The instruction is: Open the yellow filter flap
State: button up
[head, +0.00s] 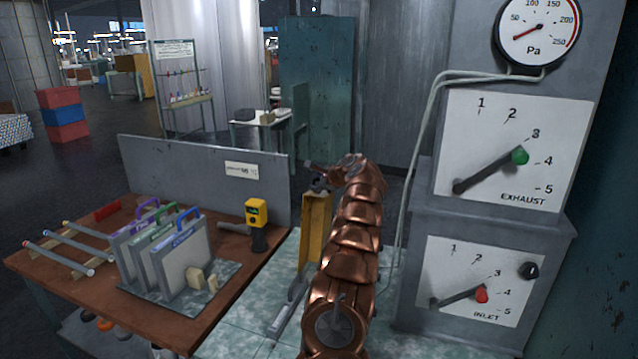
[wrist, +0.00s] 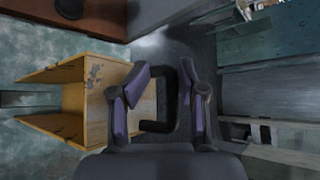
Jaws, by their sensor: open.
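The yellow filter housing (head: 316,228) stands on the pale bench, left of my copper arm in the head view. In the wrist view its yellow body (wrist: 88,98) is at the left, with the flap face (wrist: 143,100) towards the picture's middle. A black U-shaped handle (wrist: 160,127) sticks out from that face to the right. My gripper (wrist: 164,70) is open, and the handle's bar appears between its two fingers. I cannot tell whether either finger touches it. In the head view my arm hides part of the housing and most of the gripper.
At right stands a grey cabinet with an exhaust panel (head: 470,120), an inlet panel (head: 450,268) and a pressure gauge (head: 536,28). A brown table (head: 75,262) at left holds upright filter panels (head: 178,262), tubes and a yellow meter (head: 256,212). A grey board (head: 200,170) stands behind.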

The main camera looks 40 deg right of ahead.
jog(key=shift+s+d+r, duration=0.1)
jog(key=shift+s+d, duration=0.3)
jog(key=shift+d, duration=0.1)
jog(key=shift+s+r, duration=0.45)
jog(key=shift+s, duration=0.1)
jog(key=v, duration=1)
jog(key=shift+s+a, duration=0.2)
jog(key=shift+s, duration=0.15)
jog(key=shift+a, duration=0.1)
